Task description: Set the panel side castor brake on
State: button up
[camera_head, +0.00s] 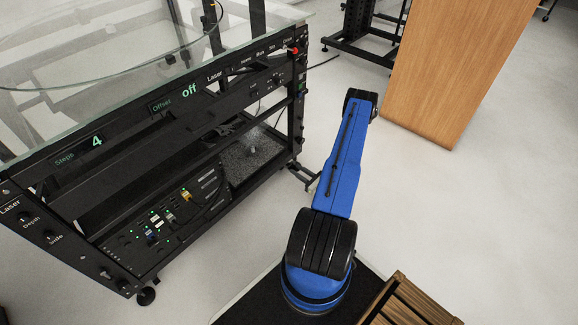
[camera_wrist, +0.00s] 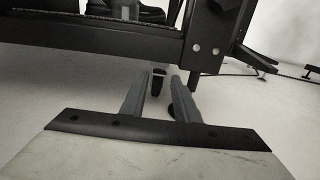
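The turntable's black frame (camera_head: 215,205) stands left of my blue arm in the head view, with its control panel facing me. One black castor (camera_head: 146,296) shows under the frame's near corner; its brake position cannot be made out. In the wrist view, my gripper (camera_wrist: 160,78) points toward the underside of the frame (camera_wrist: 100,32). Its two grey fingers are apart. A small dark part (camera_wrist: 158,80), possibly a castor or its brake lever, shows between and beyond the fingertips; contact cannot be told. My gripper is hidden in the head view.
A wooden box or cabinet (camera_head: 455,70) stands at the upper right. A wooden slatted object (camera_head: 405,302) is at the bottom right. A dark frame foot and cable (camera_wrist: 255,62) lie to the right in the wrist view. Pale floor between is clear.

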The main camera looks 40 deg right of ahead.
aim_at(289, 165)
jog(key=w, duration=0.6)
jog(key=shift+w+a, duration=0.2)
jog(key=shift+a, duration=0.1)
